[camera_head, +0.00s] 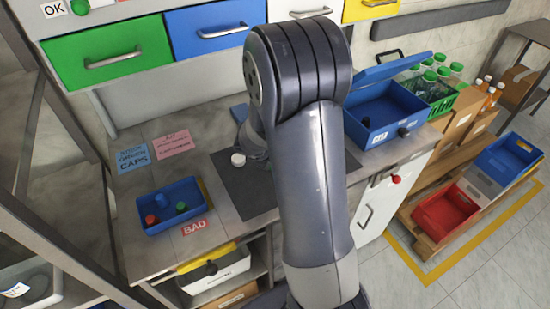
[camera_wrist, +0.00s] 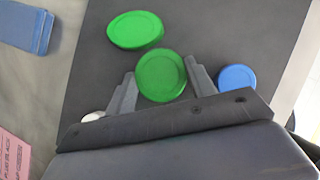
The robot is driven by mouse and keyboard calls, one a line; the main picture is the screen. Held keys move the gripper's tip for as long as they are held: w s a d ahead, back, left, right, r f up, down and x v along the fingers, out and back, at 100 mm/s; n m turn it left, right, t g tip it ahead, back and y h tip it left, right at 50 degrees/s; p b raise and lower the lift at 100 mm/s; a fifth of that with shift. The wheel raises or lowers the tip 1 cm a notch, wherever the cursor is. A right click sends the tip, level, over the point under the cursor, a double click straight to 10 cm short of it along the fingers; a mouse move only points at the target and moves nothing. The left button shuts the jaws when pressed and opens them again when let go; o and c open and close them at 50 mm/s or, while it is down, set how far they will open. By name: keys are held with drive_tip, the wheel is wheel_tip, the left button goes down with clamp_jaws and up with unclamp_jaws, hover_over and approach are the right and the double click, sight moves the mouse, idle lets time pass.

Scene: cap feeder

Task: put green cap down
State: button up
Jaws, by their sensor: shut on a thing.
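My gripper (camera_wrist: 160,67) is shut on a green cap (camera_wrist: 162,78), which sits between its two fingers in the wrist view. The dark mat (camera_wrist: 226,30) lies below; whether the held cap touches it I cannot tell. A second green cap (camera_wrist: 135,30) lies just beyond the held one, towards the upper left. A blue cap (camera_wrist: 237,78) lies right of the right finger. A white cap (camera_wrist: 93,116) shows partly beside the left finger, and also in the head view (camera_head: 238,160). In the head view my arm hides the held cap and much of the mat (camera_head: 236,190).
A blue tray (camera_head: 150,225) with red and green caps stands left of the mat, near the BAD label (camera_head: 195,227). Blue (camera_head: 134,158) and pink (camera_head: 172,143) notes lie behind it. An open blue box (camera_head: 365,133) and a green bottle crate (camera_head: 440,103) stand right.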

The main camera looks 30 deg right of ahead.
drive_tip(key=o, duration=1)
